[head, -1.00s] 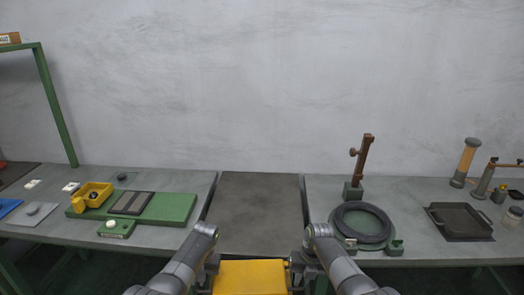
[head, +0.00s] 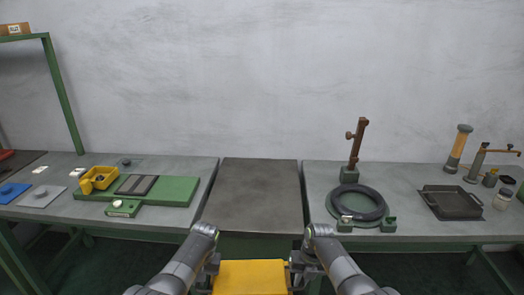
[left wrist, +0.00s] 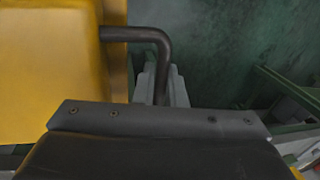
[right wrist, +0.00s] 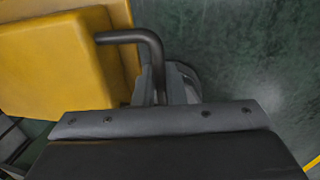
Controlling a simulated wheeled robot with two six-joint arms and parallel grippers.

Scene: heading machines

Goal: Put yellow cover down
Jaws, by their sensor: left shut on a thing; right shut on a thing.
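The yellow cover (head: 250,278) is at the bottom middle of the head view, held between my two grippers in front of the benches. My left gripper (head: 212,270) is at its left side, shut on a dark bent handle (left wrist: 150,36) of the cover. My right gripper (head: 291,270) is at its right side, shut on the other dark bent handle (right wrist: 140,36). The cover also shows in the left wrist view (left wrist: 50,70) and in the right wrist view (right wrist: 60,60). Its lower part is cut off in the head view.
A bare dark grey tabletop (head: 252,195) lies straight ahead between two benches. The left bench holds a green fixture (head: 170,192) with a yellow part (head: 98,180). The right bench holds a black ring (head: 357,202), a brown post (head: 356,145) and a dark tray (head: 451,203).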

